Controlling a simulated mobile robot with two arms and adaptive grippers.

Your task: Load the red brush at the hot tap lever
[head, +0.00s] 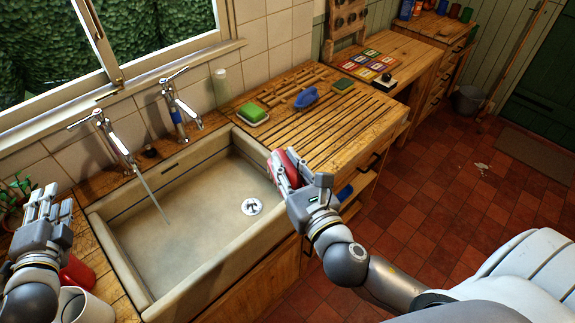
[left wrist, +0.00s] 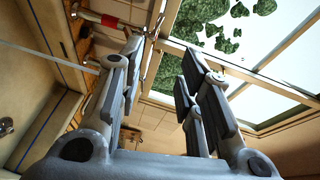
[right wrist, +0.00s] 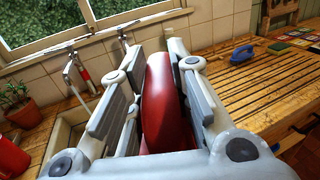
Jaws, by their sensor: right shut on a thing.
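The red brush (head: 289,168) is between the fingers of my right gripper (head: 286,170), over the sink's right end. In the right wrist view, the shut fingers hold its rounded red body (right wrist: 163,105); the bristles are hidden. The hot tap (head: 117,146) stands at the sink's back left, with its lever (head: 84,121) on top and a thin stream of water running into the sink. Its red band also shows in the left wrist view (left wrist: 106,20). My left gripper (head: 48,212) is open and empty, left of the sink and apart from the tap.
The pale sink (head: 185,235) is open in the middle. The blue-banded cold tap (head: 178,112) stands right of the hot one. A red container (head: 78,272), white mug (head: 88,308) and plant (head: 17,190) crowd the left.

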